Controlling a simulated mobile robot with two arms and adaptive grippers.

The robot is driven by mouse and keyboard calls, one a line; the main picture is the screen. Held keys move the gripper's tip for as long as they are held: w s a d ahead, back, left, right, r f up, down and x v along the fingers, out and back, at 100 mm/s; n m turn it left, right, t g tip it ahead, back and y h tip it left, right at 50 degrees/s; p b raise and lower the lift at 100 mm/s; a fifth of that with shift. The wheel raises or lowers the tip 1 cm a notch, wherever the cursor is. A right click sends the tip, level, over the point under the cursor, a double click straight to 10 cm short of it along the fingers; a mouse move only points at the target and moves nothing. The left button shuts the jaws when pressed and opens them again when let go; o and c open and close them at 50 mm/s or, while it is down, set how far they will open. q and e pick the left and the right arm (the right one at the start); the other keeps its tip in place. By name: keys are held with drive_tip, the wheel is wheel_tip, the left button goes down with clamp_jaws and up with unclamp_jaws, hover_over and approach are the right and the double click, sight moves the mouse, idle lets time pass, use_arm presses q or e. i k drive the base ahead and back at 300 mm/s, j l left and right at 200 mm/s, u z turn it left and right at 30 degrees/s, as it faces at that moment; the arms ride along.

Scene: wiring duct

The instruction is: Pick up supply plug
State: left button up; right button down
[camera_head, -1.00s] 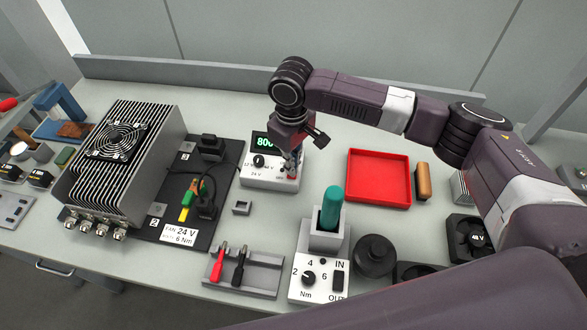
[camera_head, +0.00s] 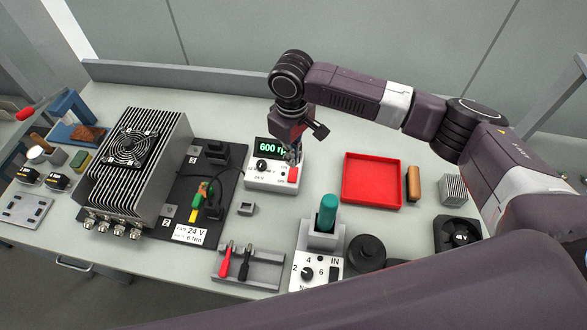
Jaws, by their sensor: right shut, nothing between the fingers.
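I cannot tell for sure which part is the supply plug. A black plug-like part (camera_head: 214,205) lies on the dark mounting board (camera_head: 178,228), beside a green and yellow connector (camera_head: 204,190) with an orange piece. Another black block (camera_head: 214,152) sits at the board's far end, and a thin cable runs near it. My right gripper (camera_head: 292,155) is shut and empty, pointing down over the white supply box (camera_head: 270,180), just above its red switch (camera_head: 293,174). The box's green display reads 600 and is partly hidden by the gripper. My left gripper is out of view.
A finned heatsink unit with a fan (camera_head: 135,165) stands left of the board. A holder with red and black probes (camera_head: 262,270), a teal-handled tool (camera_head: 327,212) in its stand and a black round knob (camera_head: 366,252) are in front. A red tray (camera_head: 372,180) lies right.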

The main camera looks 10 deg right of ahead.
sight(214, 208)
drive_tip(key=k+j, duration=0.15)
drive_tip(key=k, duration=0.35)
drive_tip(key=k+j, duration=0.15)
drive_tip(key=k, duration=0.35)
drive_tip(key=k+j, duration=0.15)
drive_tip(key=k, duration=0.3)
